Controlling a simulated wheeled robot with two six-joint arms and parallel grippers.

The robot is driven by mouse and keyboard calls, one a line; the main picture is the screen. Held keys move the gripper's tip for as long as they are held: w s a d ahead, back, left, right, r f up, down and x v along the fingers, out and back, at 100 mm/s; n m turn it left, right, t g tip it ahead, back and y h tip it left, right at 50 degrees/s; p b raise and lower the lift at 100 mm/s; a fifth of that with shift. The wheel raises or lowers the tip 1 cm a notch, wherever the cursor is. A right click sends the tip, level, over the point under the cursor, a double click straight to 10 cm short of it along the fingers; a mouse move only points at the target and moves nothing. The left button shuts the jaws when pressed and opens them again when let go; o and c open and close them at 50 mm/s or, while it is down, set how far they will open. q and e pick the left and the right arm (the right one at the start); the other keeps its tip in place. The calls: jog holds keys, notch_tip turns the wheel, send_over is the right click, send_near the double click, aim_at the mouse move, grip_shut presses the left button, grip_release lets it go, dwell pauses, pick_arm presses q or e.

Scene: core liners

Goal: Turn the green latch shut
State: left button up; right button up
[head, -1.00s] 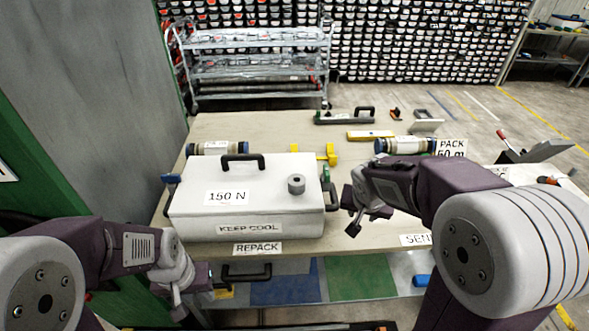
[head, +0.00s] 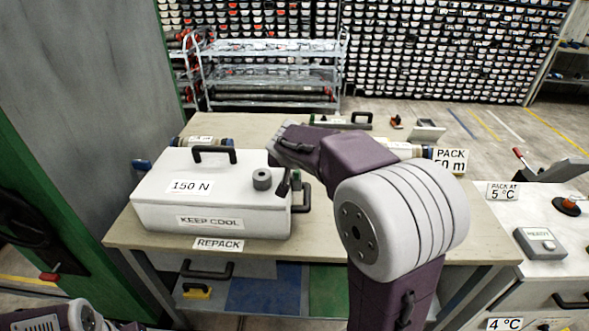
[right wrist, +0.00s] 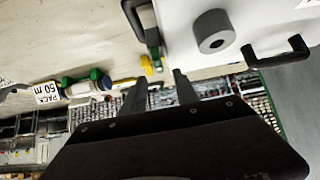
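The white box (head: 212,205), labelled 150 N and KEEP COOL, stands on the table with its lid down. The green latch (head: 297,181) is at its right end, partly hidden by my right gripper (head: 284,182). In the right wrist view the green latch (right wrist: 153,38) lies beyond the fingertips, beside a black side handle (right wrist: 136,10). The right gripper (right wrist: 160,79) is open there, its two fingers apart with nothing between them. I cannot tell the latch's exact angle. Of my left arm only a wrist part shows at the bottom left; its fingers are out of view.
A grey ring weight (head: 262,179) and a black top handle (head: 214,153) are on the lid. A capped cylinder (head: 405,150) lies at the back right. A side bench (head: 510,215) holds a READY box (head: 540,243). The table front right of the box is clear.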

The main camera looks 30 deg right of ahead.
jog(key=x, duration=0.8)
jog(key=shift+d, duration=0.1)
grip_shut()
